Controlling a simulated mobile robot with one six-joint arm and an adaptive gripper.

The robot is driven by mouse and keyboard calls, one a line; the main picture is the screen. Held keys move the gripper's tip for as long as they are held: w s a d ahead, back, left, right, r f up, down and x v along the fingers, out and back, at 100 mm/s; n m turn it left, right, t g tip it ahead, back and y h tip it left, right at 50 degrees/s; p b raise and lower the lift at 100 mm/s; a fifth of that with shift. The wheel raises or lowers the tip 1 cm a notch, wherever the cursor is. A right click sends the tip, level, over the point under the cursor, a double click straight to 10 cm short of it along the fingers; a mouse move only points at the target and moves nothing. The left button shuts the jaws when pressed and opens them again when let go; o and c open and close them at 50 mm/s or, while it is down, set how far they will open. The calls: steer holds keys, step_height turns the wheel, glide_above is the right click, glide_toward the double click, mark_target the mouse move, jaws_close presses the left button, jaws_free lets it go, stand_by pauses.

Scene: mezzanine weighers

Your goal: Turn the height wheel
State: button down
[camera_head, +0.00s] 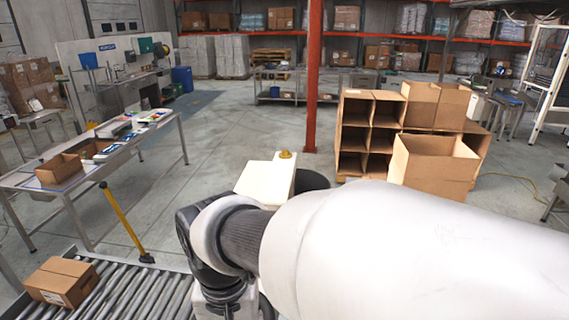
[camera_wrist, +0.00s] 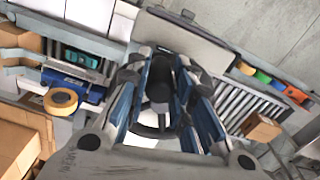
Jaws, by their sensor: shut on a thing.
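In the wrist view, my gripper (camera_wrist: 163,68) has its two blue-padded fingers on either side of a dark, round part of the height wheel (camera_wrist: 158,92). The fingers are shut on it, with a visible gap where the part sits between them. A pale, curved rim shows below the dark part, mostly covered by the fingers and gripper body. In the head view, my own arm hides the gripper and the wheel. A cream-coloured housing with an orange-brown cap (camera_head: 267,180) shows just beyond the arm.
A roller conveyor (camera_head: 145,296) carries a closed carton (camera_head: 62,281) at lower left. A yellow post (camera_head: 122,222) stands by a steel table (camera_head: 110,160). Open cartons (camera_head: 435,160) stand at right. A tape roll (camera_wrist: 61,101) lies left in the wrist view. Grey floor is clear beyond the post.

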steer(key=shift+a, duration=0.1)
stand_by(0.3)
steer(key=c, duration=1.4)
jaws_free()
step_height(320, 180, up, 12)
